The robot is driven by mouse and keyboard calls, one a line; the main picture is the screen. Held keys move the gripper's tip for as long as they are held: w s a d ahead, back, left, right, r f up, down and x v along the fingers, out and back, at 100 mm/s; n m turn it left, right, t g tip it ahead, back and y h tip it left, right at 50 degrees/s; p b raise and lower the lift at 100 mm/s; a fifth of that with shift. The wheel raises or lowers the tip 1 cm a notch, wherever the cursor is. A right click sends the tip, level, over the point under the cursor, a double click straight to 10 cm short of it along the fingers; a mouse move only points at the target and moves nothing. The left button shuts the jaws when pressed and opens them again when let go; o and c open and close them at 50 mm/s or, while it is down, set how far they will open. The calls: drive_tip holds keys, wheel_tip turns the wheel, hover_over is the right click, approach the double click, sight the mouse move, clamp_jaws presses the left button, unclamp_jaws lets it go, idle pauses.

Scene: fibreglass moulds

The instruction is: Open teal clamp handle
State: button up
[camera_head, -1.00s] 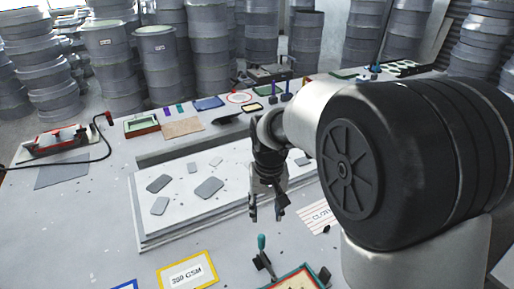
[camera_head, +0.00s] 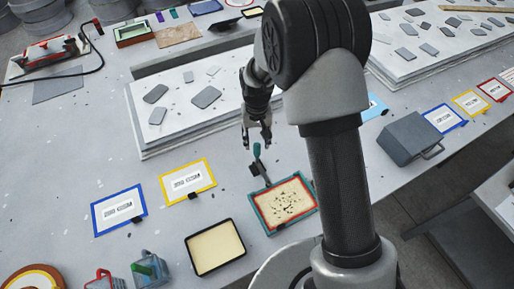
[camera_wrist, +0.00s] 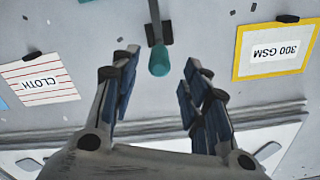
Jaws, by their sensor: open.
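The teal clamp handle (camera_head: 256,150) stands up from its dark clamp base at the back left corner of a teal-framed tray (camera_head: 263,222). In the wrist view the teal handle (camera_wrist: 160,60) points toward the camera, between and just beyond the fingertips. My gripper (camera_head: 257,140) is open and hangs just above and behind the handle; its two fingers also show in the wrist view (camera_wrist: 160,75), wide apart with nothing between them. I cannot tell from the head view whether a finger touches the handle.
A yellow-framed 300 GSM card (camera_head: 170,192) and a blue-framed card (camera_head: 98,210) lie to the left. A black tray with cream filling (camera_head: 188,242) lies in front. A white slab with grey pieces (camera_head: 140,128) lies behind. A grey box (camera_head: 408,140) stands at right.

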sight(257, 145)
wheel_tip(257, 145, down, 5)
drive_tip(key=shift+f+b, duration=0.1)
drive_tip(key=shift+b, duration=0.2)
drive_tip(key=shift+c, duration=0.6)
clamp_jaws()
